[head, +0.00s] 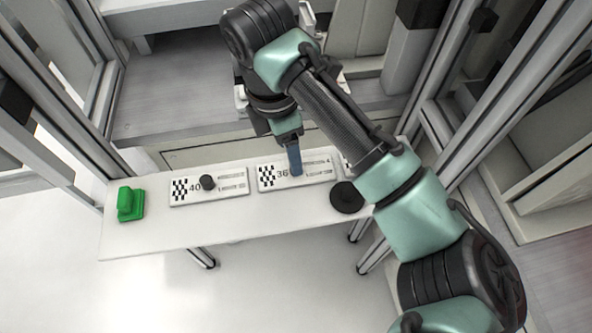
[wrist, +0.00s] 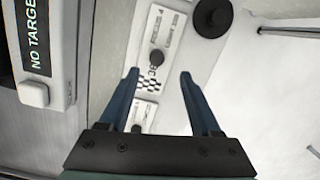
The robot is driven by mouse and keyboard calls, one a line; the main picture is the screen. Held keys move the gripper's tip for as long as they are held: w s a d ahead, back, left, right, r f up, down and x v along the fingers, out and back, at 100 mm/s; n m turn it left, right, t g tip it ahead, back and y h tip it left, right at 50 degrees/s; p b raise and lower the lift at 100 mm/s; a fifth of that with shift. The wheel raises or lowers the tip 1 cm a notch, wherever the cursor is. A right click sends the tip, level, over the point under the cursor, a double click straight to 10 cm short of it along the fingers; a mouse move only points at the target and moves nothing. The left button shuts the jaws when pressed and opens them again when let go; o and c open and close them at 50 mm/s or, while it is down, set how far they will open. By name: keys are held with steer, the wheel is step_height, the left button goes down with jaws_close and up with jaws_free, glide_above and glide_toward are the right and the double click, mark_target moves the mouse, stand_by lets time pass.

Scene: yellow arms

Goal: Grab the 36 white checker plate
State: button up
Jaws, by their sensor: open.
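The white plate marked 36 (head: 266,180) lies on a narrow white table, with a checker patch at its left end. My gripper (head: 296,172) is above it, and its blue fingers cover the middle of the plate. In the wrist view the plate (wrist: 170,38) shows ahead of and between the spread fingertips (wrist: 159,76), with a black knob (wrist: 157,60) and the checker patch near them. The gripper is open and empty. I cannot tell how high the fingertips are above the plate.
A similar plate marked 40 (head: 233,186) with a black knob lies to the left. A green block with a handle (head: 130,204) stands at the table's left end. A round black object (head: 346,197) sits to the right. The table's front strip (head: 240,228) is clear.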

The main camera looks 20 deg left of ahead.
mark_target(317, 169)
steer(key=f, duration=0.2)
steer(key=w+f, duration=0.1)
steer(key=f, duration=0.2)
steer(key=shift+w+d+f+b, duration=0.15)
steer(key=shift+d+f+b, duration=0.15)
steer(key=shift+f+b, duration=0.1)
jaws_close()
